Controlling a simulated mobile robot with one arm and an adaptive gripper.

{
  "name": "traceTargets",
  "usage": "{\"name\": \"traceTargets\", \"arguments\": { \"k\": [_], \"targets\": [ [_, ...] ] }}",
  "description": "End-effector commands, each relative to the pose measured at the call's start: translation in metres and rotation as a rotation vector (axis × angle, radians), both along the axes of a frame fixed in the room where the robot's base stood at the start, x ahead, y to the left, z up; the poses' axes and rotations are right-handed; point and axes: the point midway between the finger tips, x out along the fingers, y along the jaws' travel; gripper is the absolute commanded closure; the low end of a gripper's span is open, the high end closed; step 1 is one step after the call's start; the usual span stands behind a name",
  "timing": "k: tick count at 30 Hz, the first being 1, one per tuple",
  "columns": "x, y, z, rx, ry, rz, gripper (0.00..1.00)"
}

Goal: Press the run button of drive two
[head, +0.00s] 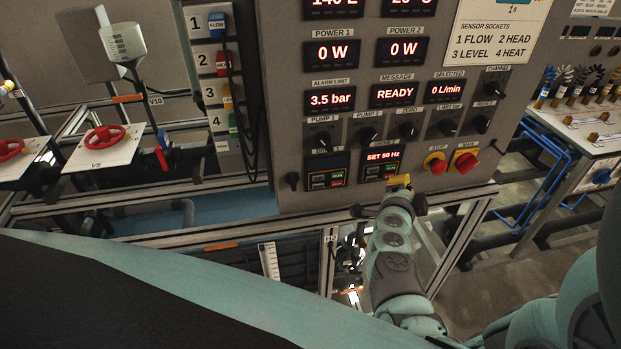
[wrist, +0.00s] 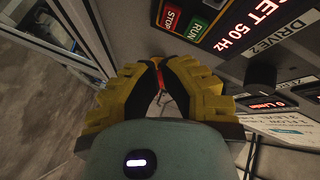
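Drive two (head: 368,163) is the right-hand of two small black drive units low on the grey panel. Its lit display (head: 382,156) reads SET 50 Hz. In the wrist view its green RUN button (wrist: 197,29) is at the top, beside the red STOP button (wrist: 171,18). My gripper (wrist: 156,64) has yellow fingers whose tips meet, so it looks shut. The tips are below and left of the buttons in that picture; whether they touch the panel I cannot tell. In the head view my gripper (head: 399,180) is at the lower right of drive two and partly hides it.
Drive one (head: 325,170) is to the left of drive two. A yellow-based red stop knob (head: 437,163) and a red main switch (head: 466,161) are close on the right. Small black knobs are above. An aluminium frame (head: 460,205) runs below the panel.

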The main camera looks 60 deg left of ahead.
Motion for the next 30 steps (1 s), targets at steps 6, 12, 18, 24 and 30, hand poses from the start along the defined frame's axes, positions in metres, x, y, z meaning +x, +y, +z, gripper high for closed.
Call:
{"name": "traceTargets", "arguments": {
  "k": [6, 12, 18, 24, 30],
  "targets": [
    [0.008, 0.013, 0.0, 0.001, -0.001, -0.005, 1.0],
    [0.009, 0.015, 0.001, 0.001, -0.001, -0.005, 1.0],
    [0.009, 0.014, 0.001, 0.0, -0.001, -0.005, 0.95],
    [0.009, 0.014, 0.001, 0.0, -0.001, -0.005, 1.0],
    [0.009, 0.014, 0.001, 0.0, -0.001, -0.005, 1.0]
  ]
}}
